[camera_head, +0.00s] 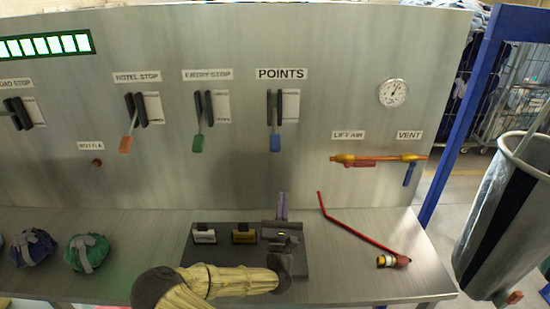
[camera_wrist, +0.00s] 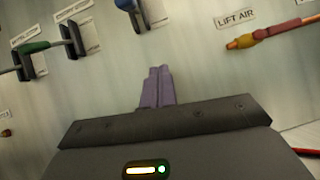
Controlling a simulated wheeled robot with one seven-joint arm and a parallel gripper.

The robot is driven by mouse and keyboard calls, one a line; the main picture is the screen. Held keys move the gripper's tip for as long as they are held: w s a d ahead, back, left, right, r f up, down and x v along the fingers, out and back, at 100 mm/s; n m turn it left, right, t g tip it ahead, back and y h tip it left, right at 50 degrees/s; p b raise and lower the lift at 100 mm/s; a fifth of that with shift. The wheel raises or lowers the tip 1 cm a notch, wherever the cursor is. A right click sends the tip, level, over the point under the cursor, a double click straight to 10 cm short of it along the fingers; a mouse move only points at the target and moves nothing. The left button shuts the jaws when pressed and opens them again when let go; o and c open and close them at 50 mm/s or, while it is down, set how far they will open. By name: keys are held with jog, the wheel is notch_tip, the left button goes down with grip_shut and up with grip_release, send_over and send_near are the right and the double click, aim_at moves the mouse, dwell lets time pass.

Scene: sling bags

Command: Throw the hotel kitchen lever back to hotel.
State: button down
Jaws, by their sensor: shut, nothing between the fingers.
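No label reading "kitchen" is legible. The points lever (camera_head: 275,142) has a blue grip and hangs down from a black slotted mount under the POINTS sign; a small plate beside it is too small to read. Its blue grip (camera_wrist: 130,4) shows at the wrist view's top edge. The hotel stop lever (camera_head: 126,143) has an orange grip and hangs tilted down to the left. The entry stop lever (camera_head: 197,143) has a green grip and hangs down. My gripper (camera_head: 282,205) has purple fingers, shut and empty, below the points lever and apart from it; they also show in the wrist view (camera_wrist: 158,85).
A red bent rod (camera_head: 350,229) and a brass-ended fitting (camera_head: 387,261) lie on the bench at right. The lift air pipe (camera_head: 362,160) and vent valve (camera_head: 409,172) are on the panel's right. Tied bundles (camera_head: 88,252) sit at left. A dark tray (camera_head: 212,263) lies beside my gripper.

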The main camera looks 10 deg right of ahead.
jog(key=n, duration=0.1)
jog(key=a+n+t+y, duration=0.1)
jog(key=a+r+n+y, duration=0.1)
jog(key=shift+s+a+t, duration=0.1)
jog(key=shift+s+t, duration=0.15)
jog(key=shift+t, duration=0.05)
jog(key=shift+w+r, duration=0.1)
jog(key=w+d+r+p, duration=0.1)
jog(key=w+r+p, duration=0.5)
jog(key=r, duration=0.3)
jog(key=shift+d+r+p, duration=0.15)
jog(key=shift+r+p, duration=0.2)
jog(key=shift+p, duration=0.55)
jog(key=shift+s, duration=0.1)
